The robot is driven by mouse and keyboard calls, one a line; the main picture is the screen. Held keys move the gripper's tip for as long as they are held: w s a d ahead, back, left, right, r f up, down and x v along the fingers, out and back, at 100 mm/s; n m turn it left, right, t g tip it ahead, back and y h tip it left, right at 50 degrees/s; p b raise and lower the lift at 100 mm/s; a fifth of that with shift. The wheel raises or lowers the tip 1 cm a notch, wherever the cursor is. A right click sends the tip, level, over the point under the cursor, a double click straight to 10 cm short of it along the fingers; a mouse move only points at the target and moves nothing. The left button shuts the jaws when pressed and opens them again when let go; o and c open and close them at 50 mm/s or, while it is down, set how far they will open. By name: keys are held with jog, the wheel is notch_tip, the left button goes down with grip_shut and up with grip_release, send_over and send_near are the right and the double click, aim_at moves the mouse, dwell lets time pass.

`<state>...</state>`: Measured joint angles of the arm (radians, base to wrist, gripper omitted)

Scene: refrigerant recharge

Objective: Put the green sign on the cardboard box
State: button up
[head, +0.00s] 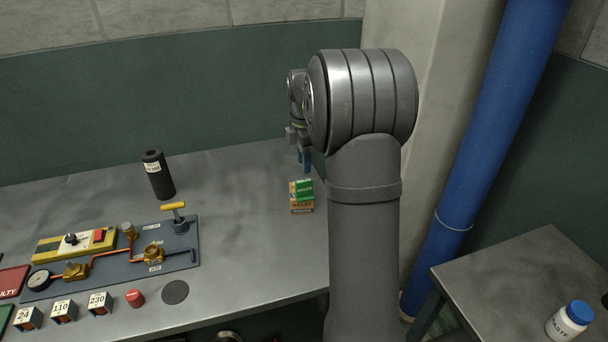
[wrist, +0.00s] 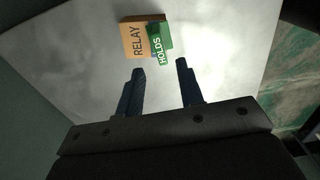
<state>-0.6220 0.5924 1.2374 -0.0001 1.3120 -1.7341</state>
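The green sign (head: 304,189), lettered "HOLDS" in the wrist view (wrist: 160,46), is at the cardboard box marked "RELAY" (head: 302,207). In the wrist view the sign overlaps the right part of the box (wrist: 135,38); whether it rests fully on top I cannot tell. My gripper (wrist: 160,80) is open and empty, its two blue fingers apart, with the sign and box beyond the fingertips. In the head view my gripper (head: 305,160) is just behind the box, partly hidden by my arm.
A black cylinder (head: 158,175) stands at the back left. A blue panel with gauge and valves (head: 120,275) lies at left, with small numbered blocks (head: 64,311) and a red cap (head: 135,298) in front. A side table (head: 510,275) holds a white jar (head: 569,321). A blue pipe (head: 490,130) rises at right.

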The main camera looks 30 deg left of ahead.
aim_at(304, 181)
notch_tip(304, 181, up, 2)
jog(key=shift+r, duration=0.2)
notch_tip(304, 181, down, 12)
jog(key=shift+f, duration=0.15)
jog(key=shift+r, duration=1.85)
